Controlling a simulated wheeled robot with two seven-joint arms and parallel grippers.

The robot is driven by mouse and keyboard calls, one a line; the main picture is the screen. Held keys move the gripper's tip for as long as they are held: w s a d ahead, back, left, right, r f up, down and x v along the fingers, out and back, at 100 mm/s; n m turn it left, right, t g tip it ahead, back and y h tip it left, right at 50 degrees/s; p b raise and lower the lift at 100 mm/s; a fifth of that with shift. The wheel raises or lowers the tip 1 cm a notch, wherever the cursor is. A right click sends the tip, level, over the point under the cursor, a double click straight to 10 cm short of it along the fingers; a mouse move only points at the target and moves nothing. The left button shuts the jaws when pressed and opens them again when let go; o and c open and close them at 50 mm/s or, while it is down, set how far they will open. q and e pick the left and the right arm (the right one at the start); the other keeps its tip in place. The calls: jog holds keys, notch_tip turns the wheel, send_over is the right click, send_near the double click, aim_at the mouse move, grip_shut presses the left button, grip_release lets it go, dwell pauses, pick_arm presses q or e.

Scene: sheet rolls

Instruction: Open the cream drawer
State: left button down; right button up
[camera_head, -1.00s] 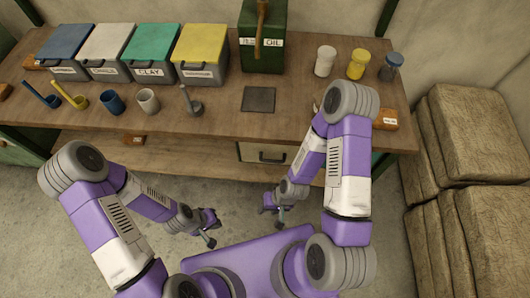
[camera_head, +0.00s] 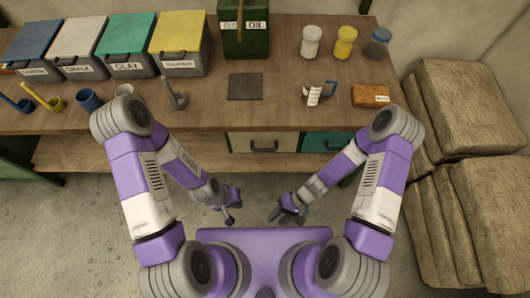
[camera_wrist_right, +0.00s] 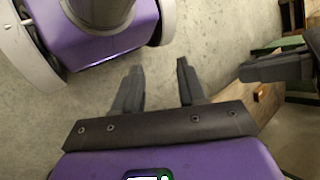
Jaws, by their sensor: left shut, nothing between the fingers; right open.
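The cream drawer (camera_head: 250,143) is under the front edge of the wooden workbench, with a dark bar handle (camera_head: 263,149) on its front. It looks shut. My left gripper (camera_head: 229,216) hangs below and left of the handle, shut and empty, apart from the drawer. My right gripper (camera_head: 276,216) hangs below and slightly right of the handle, apart from it. In the right wrist view its two dark fingers (camera_wrist_right: 160,88) stand apart with only floor between them.
A teal drawer (camera_head: 328,143) adjoins the cream one on the right. A lower shelf (camera_head: 100,155) runs beneath the bench (camera_head: 290,85). Stacked sacks (camera_head: 465,110) stand at the right. Floor before the drawers is clear.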

jog(key=w+a+f+y+b, duration=0.1)
jog(key=w+a+y+b, duration=0.1)
jog(key=a+y, duration=0.3)
jog(key=m+t+y+b, duration=0.2)
jog(key=m+t+b, duration=0.35)
jog(key=t, duration=1.25)
send_near(262, 149)
jog(key=p+x, duration=0.1)
jog(key=x, duration=0.2)
jog(key=shift+m, duration=0.45)
jog(key=x, duration=0.2)
jog(key=b+x, duration=0.1)
jog(key=x, duration=0.4)
jog(key=shift+f+b, duration=0.35)
jog(key=shift+c, duration=0.5)
grip_shut()
